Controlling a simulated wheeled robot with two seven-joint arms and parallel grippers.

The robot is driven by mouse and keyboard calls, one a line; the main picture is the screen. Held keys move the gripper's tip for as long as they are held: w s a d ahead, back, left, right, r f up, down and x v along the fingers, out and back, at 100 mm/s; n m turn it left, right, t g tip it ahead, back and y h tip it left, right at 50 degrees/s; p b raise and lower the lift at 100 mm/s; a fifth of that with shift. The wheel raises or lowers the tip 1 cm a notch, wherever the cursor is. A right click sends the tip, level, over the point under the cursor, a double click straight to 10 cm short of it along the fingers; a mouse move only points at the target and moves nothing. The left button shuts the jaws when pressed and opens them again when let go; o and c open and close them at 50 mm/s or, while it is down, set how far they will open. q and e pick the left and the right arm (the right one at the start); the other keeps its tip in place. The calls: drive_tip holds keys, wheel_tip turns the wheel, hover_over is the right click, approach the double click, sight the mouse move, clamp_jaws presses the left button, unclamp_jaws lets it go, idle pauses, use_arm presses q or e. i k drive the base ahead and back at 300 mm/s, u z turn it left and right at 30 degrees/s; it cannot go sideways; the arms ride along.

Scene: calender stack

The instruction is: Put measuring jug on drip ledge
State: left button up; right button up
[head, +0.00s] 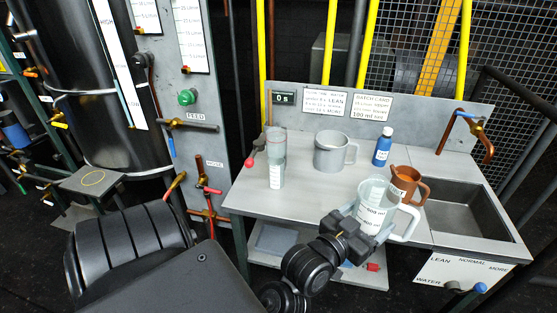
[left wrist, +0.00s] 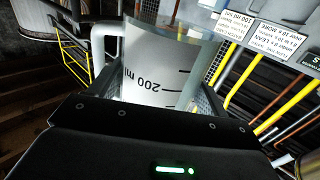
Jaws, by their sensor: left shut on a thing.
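The measuring jug (head: 372,201) is clear, with a white handle on its right and printed ml marks. My left gripper (head: 347,229) is shut on its near side. The left wrist view shows the jug (left wrist: 158,77) close up between the jaws, its marks upside down. In the head view it is upright at the bench's front edge; its base is partly hidden by the gripper, so I cannot tell whether it touches the bench. My right gripper is not in view.
The bench (head: 312,196) holds a clear cylinder (head: 277,166), a grey mug (head: 331,153), a blue bottle (head: 382,147) and a brown jug (head: 405,183) close behind the measuring jug. A sink (head: 463,212) is at right. Red-handled pipes (head: 204,190) stand between bench and ledge.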

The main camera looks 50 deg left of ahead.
sight(97, 179)
drive_tip(key=z, duration=1.7)
drive_tip(key=k, duration=2.7)
drive_tip(key=u, duration=2.3)
